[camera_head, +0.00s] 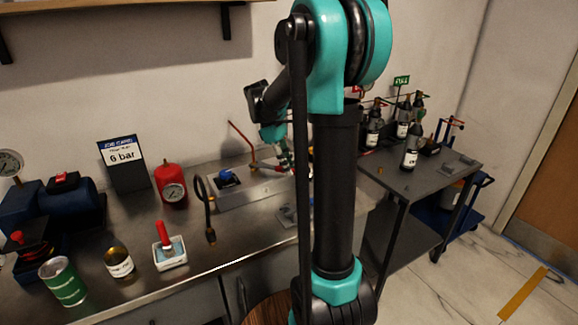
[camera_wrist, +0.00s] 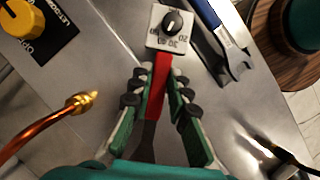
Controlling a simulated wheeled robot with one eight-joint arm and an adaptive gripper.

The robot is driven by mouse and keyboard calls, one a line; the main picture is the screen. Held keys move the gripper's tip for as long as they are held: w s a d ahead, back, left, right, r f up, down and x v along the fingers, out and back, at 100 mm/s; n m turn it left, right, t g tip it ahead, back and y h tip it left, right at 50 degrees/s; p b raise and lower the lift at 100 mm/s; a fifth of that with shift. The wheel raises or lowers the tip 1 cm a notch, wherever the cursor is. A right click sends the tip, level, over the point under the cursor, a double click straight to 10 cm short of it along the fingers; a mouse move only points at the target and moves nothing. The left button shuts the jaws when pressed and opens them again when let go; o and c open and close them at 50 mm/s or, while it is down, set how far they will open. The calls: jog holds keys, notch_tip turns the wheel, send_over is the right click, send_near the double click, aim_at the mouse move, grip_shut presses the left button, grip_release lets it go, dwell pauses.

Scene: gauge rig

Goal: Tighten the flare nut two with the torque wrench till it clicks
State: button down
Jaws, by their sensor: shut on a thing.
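My gripper (camera_wrist: 158,78) is shut on the torque wrench (camera_wrist: 160,78), holding it by its red handle between the green fingers; a dark shaft runs back towards the palm. In the head view my gripper (camera_head: 283,160) is small and partly hidden behind my arm. A copper tube with a brass fitting (camera_wrist: 85,102) lies to the left of the fingers, apart from them. I cannot tell whether this fitting is flare nut two. The wrench's working end is hidden, so no contact with a nut can be made out.
A white dial plate (camera_wrist: 170,28) is just beyond the handle. A blue-handled spanner (camera_wrist: 238,62) lies to the right, and a yellow knob (camera_wrist: 22,18) is upper left. A red gauge tank (camera_head: 171,187) and a black hose (camera_head: 208,215) stand left on the bench. A dark cart (camera_head: 405,165) is right.

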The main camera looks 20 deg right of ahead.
jog(key=shift+s+a+m+g+y, duration=0.4)
jog(key=shift+s+a+m, duration=0.8)
jog(key=shift+m, duration=0.2)
dwell(1.5)
jog(key=shift+w+d+n+h, duration=0.3)
jog(key=shift+w+d+n, duration=0.5)
jog(key=shift+n, duration=0.1)
dwell(0.5)
jog(key=shift+s, duration=0.15)
jog(key=shift+s+d, duration=1.7)
jog(key=shift+d, duration=0.05)
jog(key=shift+r, duration=2.3)
